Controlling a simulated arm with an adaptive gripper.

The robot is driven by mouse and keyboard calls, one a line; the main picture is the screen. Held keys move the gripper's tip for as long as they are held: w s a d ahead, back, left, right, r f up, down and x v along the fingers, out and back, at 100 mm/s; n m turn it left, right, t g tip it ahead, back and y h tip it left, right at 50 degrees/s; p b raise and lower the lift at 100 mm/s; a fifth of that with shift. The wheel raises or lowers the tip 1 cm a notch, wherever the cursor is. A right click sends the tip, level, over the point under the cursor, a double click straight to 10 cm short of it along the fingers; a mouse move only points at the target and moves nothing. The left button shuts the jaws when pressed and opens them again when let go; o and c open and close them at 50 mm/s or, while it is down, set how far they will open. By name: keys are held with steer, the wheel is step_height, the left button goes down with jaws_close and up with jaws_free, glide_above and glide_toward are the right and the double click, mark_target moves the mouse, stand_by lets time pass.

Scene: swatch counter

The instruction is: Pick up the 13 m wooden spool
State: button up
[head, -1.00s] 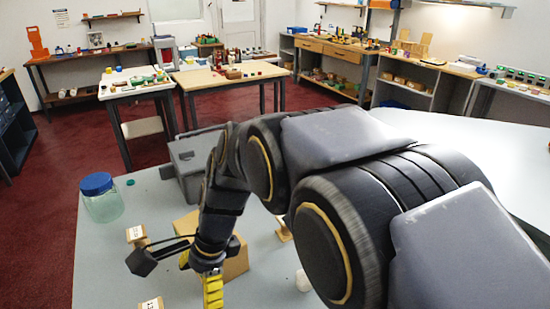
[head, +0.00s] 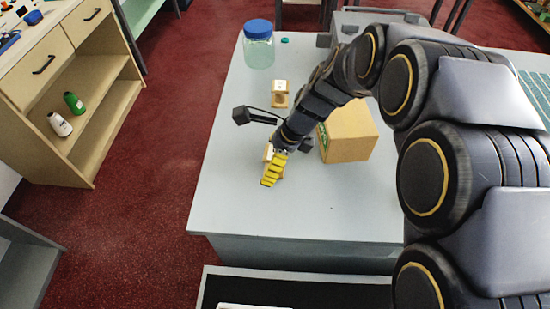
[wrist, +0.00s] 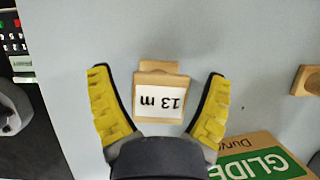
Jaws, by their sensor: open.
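The 13 m wooden spool (wrist: 161,83) lies between the two yellow fingers of my gripper (wrist: 158,74) in the wrist view. Its white label reads "13 m" upside down. The fingers are spread wide, with a gap on each side of the spool, so my gripper is open and holds nothing. In the head view my gripper (head: 274,171) points down at the grey table, and the spool (head: 267,153) is mostly hidden behind the fingers. I cannot tell the height of the fingertips above the table.
A cardboard box (head: 348,132) stands close on the right; its green label also shows in the wrist view (wrist: 262,163). Another wooden spool (head: 280,92) stands farther back. A jar with a blue lid (head: 259,46) is at the back. The table's front left (head: 225,205) is clear.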

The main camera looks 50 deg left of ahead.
steer(key=c, duration=1.2)
steer(key=shift+r, duration=0.15)
